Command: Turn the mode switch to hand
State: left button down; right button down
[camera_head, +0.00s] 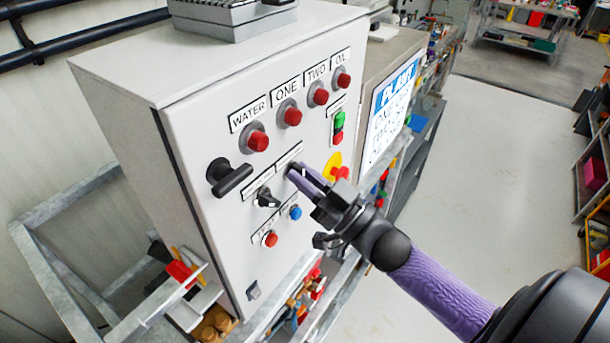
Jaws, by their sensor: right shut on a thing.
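A white control cabinet (190,150) stands at the left centre with a panel of lamps, buttons and switches. One black rotary switch (290,168) sits under a small label in the middle of the panel, mostly hidden by my right gripper (303,176). That gripper reaches in from the right, and its purple fingers are shut on this switch. A second black rotary switch (266,199) is free, just left of and below it. The small labels are too blurred to read, so I cannot tell the switch positions. My left gripper is not in view.
Red lamps (258,141) labelled WATER, ONE, TWO and OIL run along the top. A black handle (230,179) juts out at left. A red knob on a yellow plate (334,168) is close right of the gripper. Blue (296,213) and red-orange (270,239) buttons sit below.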

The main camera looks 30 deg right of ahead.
jog(key=shift+n+g+y, duration=0.65)
jog(key=shift+n+y, duration=0.05)
jog(key=shift+n, duration=1.25)
jog(key=shift+n+g+y, duration=0.7)
jog(key=shift+n, duration=1.3)
jog(key=shift+n+g+y, duration=0.65)
jog(key=shift+n+y, duration=0.05)
jog(key=shift+n, duration=1.55)
jog(key=c, duration=0.7)
grip_release()
jog(key=shift+o, duration=0.2)
jog(key=shift+d+f, duration=0.1)
jog(key=b+v, duration=0.2)
jog(key=v, duration=0.8)
